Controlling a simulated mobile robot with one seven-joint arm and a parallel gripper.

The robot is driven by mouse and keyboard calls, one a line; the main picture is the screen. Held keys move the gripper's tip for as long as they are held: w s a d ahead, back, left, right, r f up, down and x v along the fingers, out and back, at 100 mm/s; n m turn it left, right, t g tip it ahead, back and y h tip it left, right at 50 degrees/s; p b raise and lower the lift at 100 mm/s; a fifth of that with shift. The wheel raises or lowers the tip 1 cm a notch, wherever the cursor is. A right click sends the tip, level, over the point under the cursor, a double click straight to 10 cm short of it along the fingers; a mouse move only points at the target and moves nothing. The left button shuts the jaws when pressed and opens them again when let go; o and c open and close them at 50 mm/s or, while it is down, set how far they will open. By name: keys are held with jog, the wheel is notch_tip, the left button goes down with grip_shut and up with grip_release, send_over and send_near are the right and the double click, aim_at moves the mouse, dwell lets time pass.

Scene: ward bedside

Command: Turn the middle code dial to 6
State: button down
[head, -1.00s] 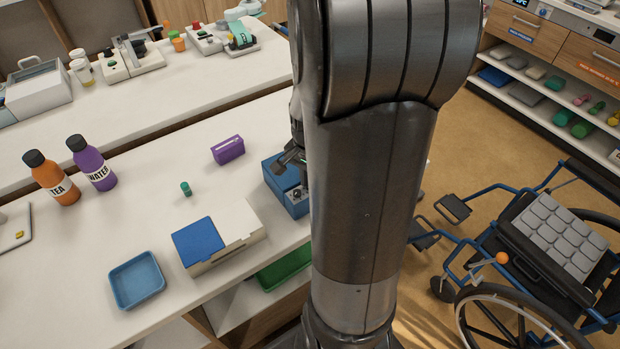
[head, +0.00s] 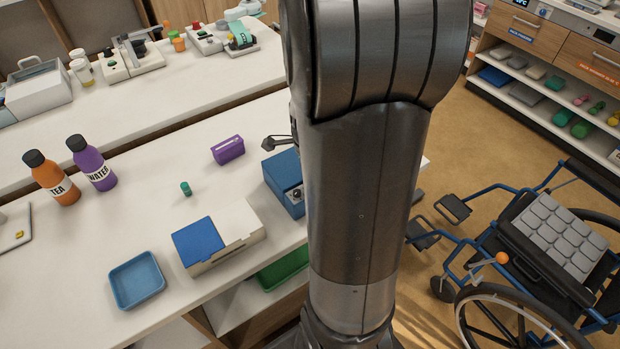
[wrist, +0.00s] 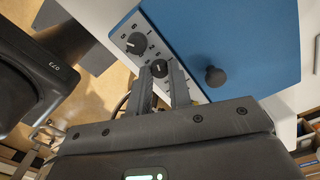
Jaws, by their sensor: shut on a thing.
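The blue code box (head: 283,185) stands on the near table, partly behind my arm. The wrist view shows its blue top (wrist: 235,40) with a dark round knob (wrist: 215,77), and a pale front panel with printed digits. One dark dial (wrist: 135,43) with a white mark is clear of my fingers. The neighbouring dial, apparently the middle one (wrist: 159,67), sits between the fingertips of my gripper (wrist: 160,74), which is shut on it. The digit it points to is not readable. The panel beyond it is hidden by my gripper.
A purple box (head: 228,150), a small green cylinder (head: 185,188), a white box with a blue lid (head: 198,242) and a blue tray (head: 137,280) are left of the code box. A wheelchair (head: 520,260) stands at the right.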

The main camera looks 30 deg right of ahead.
jog(key=shift+m, duration=0.5)
jog(key=c, duration=1.6)
grip_release()
